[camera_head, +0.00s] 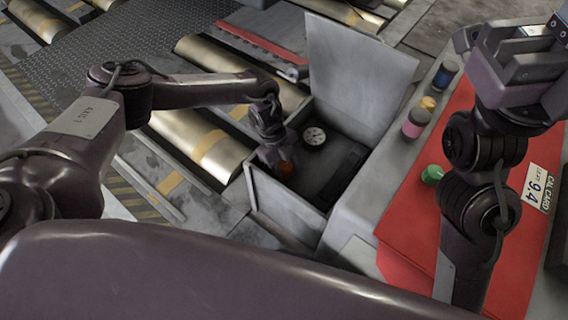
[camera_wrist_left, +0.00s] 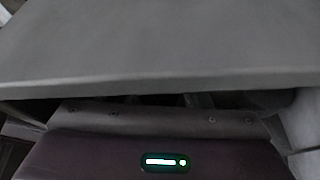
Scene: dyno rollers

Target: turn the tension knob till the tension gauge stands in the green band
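The tension gauge (camera_head: 314,136) is a small white round dial inside an open grey box; its needle and green band are too small to read. An orange-red knob (camera_head: 286,168) sits low in the box, just under my left gripper (camera_head: 278,156). The left gripper reaches down into the box from the left, with its fingertips at or close above the knob; I cannot tell whether they touch it. In the left wrist view, a grey panel fills the upper part and the fingers are hidden. My right gripper (camera_head: 522,72) is raised at the upper right, away from the box.
The box's grey lid (camera_head: 357,75) stands open behind it. Gold rollers (camera_head: 205,145) lie to the left.

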